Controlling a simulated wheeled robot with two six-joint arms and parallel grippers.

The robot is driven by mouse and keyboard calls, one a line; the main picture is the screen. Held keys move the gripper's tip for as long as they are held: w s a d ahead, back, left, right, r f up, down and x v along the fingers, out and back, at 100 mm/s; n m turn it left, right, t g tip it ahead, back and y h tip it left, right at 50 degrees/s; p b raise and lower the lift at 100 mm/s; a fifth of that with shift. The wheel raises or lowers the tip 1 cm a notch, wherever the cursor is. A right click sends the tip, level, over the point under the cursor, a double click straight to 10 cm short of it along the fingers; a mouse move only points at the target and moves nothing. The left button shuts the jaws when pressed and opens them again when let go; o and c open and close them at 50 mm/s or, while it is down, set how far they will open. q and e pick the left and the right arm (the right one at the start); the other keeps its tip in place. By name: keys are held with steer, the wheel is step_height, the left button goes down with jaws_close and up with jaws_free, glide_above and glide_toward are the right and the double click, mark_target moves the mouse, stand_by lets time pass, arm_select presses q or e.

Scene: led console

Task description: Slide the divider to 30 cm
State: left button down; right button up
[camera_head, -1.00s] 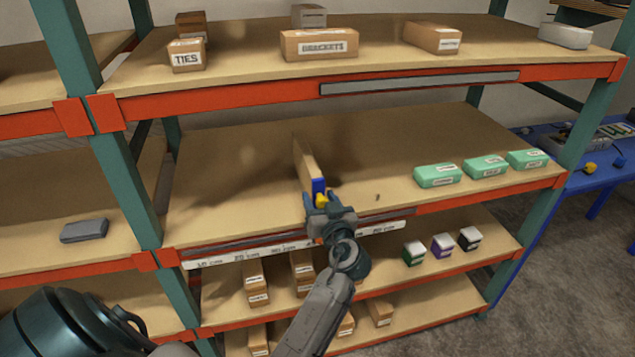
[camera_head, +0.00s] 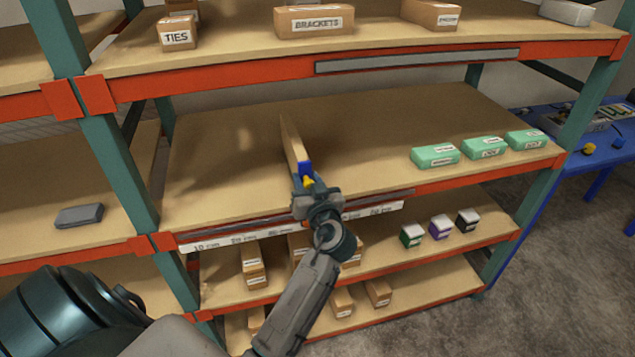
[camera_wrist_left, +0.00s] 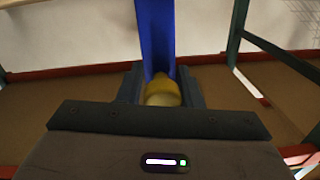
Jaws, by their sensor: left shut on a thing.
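The divider is a thin wooden board (camera_head: 292,143) standing upright on the middle shelf, with a blue front end (camera_head: 305,170) and a yellow knob (camera_head: 308,182). My left gripper (camera_head: 311,193) is shut on the knob at the shelf's front edge. In the left wrist view, the blue end (camera_wrist_left: 156,38) rises behind the yellow knob (camera_wrist_left: 161,91), which sits between the fingers. A white scale strip (camera_head: 228,242) with centimetre marks runs along the shelf front. The divider stands right of the mark that seems to read 30 cm; my gripper hides part of the strip there.
Green boxes (camera_head: 435,156) lie on the right of the middle shelf. Labelled cartons (camera_head: 313,21) stand on the shelf above. Small boxes (camera_head: 412,236) and brown cartons (camera_head: 254,262) stand below. The middle shelf left of the divider is clear.

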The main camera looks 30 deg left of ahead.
arm_select(q)
steer(key=s+a+b, duration=0.1)
steer(key=s+a, duration=0.4)
steer(key=s, duration=0.1)
steer(key=shift+b, duration=0.4)
steer(key=c, duration=1.1)
jaws_free()
steer(key=shift+a, duration=0.1)
steer(key=b+v, duration=0.4)
steer(key=v, duration=0.6)
steer(key=shift+s+d+b, duration=0.2)
steer(key=shift+d+b, duration=0.15)
